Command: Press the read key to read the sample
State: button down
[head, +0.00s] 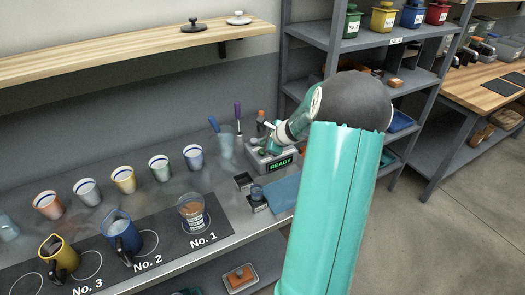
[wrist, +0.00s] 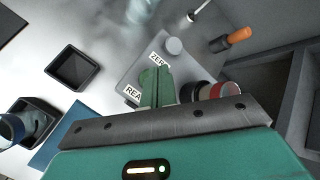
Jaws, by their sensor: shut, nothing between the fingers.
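The meter (head: 268,160) is a grey box on the bench with a display that reads READY in green. In the wrist view its grey top (wrist: 140,62) carries a ZERO label beside a round grey key (wrist: 173,46) and a label starting REA, partly covered. The read key itself is hidden behind my fingers. My gripper (wrist: 151,74) is shut and empty, with its green fingers over the meter's top by the REA label. I cannot tell whether the fingertips touch the key. In the head view my gripper (head: 263,142) is above the meter.
Small dark square trays (head: 244,181) and a blue cloth (head: 283,194) lie in front of the meter. A clear cup with tools (head: 226,142) stands to its left. A glass of brown sample (head: 192,212) stands on No. 1. A shelf rack (head: 315,35) rises behind.

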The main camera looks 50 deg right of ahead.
jog(key=shift+f, duration=0.1)
jog(key=shift+f, duration=0.35)
jog(key=shift+f, duration=0.6)
dwell(0.7)
jog(key=shift+r, duration=1.05)
jog(key=shift+r, duration=0.15)
jog(key=shift+r, duration=2.35)
